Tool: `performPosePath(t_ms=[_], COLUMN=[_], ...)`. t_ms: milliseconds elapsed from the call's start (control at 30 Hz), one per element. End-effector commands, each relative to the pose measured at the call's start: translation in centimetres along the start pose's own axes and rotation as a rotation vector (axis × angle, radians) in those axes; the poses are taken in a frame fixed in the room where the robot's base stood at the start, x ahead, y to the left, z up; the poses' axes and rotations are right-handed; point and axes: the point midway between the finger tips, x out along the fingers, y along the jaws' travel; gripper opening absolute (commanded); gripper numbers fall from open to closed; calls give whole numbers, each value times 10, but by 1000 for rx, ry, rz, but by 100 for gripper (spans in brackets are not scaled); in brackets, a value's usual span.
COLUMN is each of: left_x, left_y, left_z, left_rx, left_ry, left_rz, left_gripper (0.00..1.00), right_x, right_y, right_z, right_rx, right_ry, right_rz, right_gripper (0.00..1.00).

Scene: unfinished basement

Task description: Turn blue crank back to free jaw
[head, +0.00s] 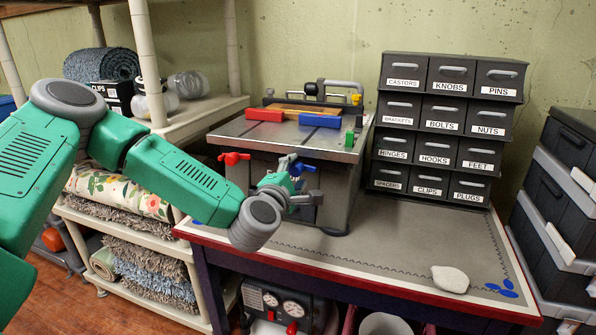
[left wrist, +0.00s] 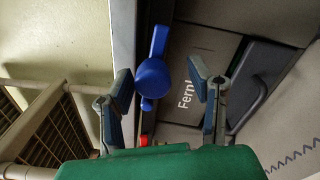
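The blue crank (left wrist: 152,75) is on the front of the grey bench machine (head: 345,190). In the left wrist view it lies between my fingers, nearer the left one, with a gap on both sides. In the head view the crank (head: 305,167) is partly hidden by my gripper. My left gripper (head: 300,182) is open at the machine's front and also shows in the left wrist view (left wrist: 160,78). On the steel top are a red block (head: 264,115), a blue block (head: 320,120) and a wooden piece (head: 297,108) behind them. My right gripper is not in view.
A red crank (head: 234,157) sticks out left of the blue one. A labelled drawer cabinet (head: 450,125) stands right of the machine. The front right bench (head: 400,250) is clear except for a pale stone (head: 450,279).

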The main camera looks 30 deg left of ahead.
Motion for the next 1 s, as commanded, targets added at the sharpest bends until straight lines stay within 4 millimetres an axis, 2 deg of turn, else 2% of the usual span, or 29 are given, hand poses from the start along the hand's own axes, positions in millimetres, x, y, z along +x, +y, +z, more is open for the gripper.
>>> performPosePath(t_ms=[367,467,800,1000], left_x=[-6,-20,-89,-113], left_y=[3,3,1,0], left_z=[5,5,0,-2], left_rx=[-2,-2,-5,-4], left_ry=[-9,-10,-7,-5], left_rz=[6,4,2,2], left_gripper=[48,48,48,48], right_x=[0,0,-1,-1], right_y=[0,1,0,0], right_z=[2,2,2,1], right_rx=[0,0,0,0], right_ry=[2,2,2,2], right_rz=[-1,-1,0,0], right_gripper=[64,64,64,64])
